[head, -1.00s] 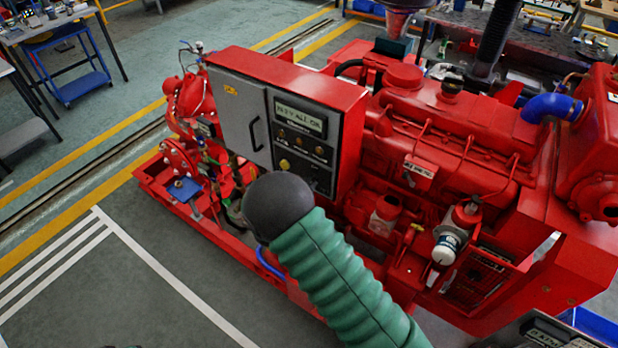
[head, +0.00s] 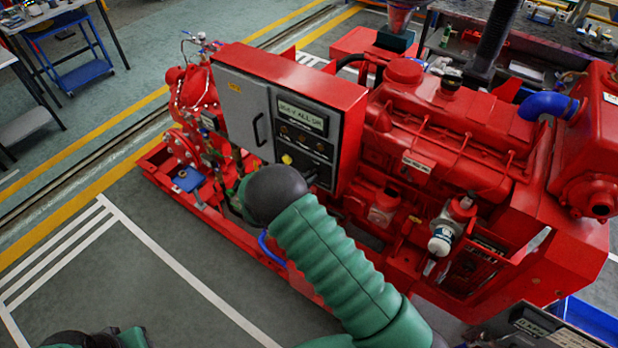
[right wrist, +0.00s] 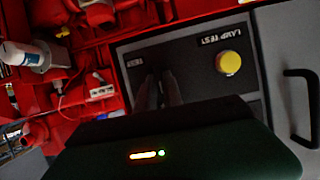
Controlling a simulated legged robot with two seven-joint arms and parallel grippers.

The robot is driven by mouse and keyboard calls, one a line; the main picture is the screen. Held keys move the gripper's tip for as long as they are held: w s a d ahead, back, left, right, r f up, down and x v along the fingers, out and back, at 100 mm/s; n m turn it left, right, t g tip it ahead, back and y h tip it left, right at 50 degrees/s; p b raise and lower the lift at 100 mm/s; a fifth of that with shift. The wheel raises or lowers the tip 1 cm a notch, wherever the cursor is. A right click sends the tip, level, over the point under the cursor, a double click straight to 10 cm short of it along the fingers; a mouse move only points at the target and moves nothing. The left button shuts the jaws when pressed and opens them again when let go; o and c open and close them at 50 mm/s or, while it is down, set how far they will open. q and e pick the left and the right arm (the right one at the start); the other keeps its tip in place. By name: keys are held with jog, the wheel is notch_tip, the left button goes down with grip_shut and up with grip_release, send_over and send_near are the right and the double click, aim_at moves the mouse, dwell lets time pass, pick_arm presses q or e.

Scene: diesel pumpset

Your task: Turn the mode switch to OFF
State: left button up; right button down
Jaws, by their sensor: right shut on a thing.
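The red control cabinet (head: 355,120) carries a grey front with a display (head: 302,116) and a dark lower switch panel (head: 322,160). My right gripper (head: 310,180) is at this panel, mostly behind my dark wrist. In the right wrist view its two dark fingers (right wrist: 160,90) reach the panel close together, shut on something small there. The mode switch itself cannot be made out; the fingers cover that spot, so its position cannot be read. A yellow button (right wrist: 228,63) beside a LAMP TEST label is apart from the fingers. My left gripper's jaws are not in view.
The red engine (head: 450,130) stands right of the cabinet, with a white filter (head: 441,240) low on its side. A grey door with a black handle (right wrist: 300,105) adjoins the panel. The floor (head: 140,270) in front is clear.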

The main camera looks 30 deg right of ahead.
jog(key=shift+s+a+f, duration=0.1)
jog(key=shift+f, duration=0.15)
jog(key=c, duration=1.7)
grip_release()
jog(key=shift+o, duration=1.1)
jog(key=shift+w+r, duration=0.1)
jog(key=shift+w, duration=0.1)
jog(key=b+v, duration=0.4)
jog(key=v, duration=1.3)
